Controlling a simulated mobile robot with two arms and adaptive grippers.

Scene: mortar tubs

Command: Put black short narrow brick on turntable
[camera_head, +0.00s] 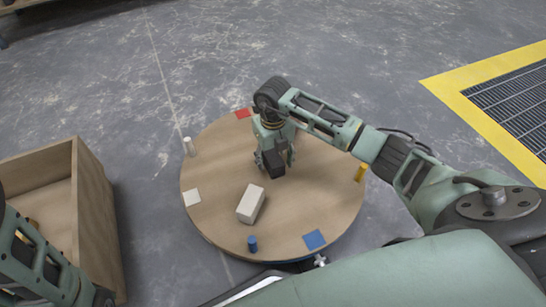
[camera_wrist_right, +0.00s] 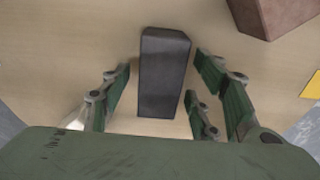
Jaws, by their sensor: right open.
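The black short narrow brick (camera_wrist_right: 165,72) lies on the round wooden turntable (camera_head: 325,196). In the head view the brick (camera_head: 273,165) shows as a dark block below my right gripper, partly covered by it. My right gripper (camera_wrist_right: 163,68) is open, with its fingers on both sides of the brick and a visible gap on each side. In the head view my right gripper (camera_head: 274,160) points down at the turntable's middle. Part of my left arm shows at the lower left; its gripper does not show.
A pale brick (camera_head: 251,203) lies on the turntable near the black one. A reddish-brown brick (camera_wrist_right: 285,14) shows in the wrist view. Pegs, including a white (camera_head: 189,147) and a blue one (camera_head: 252,244), stand near the rim. A wooden crate (camera_head: 98,220) stands left.

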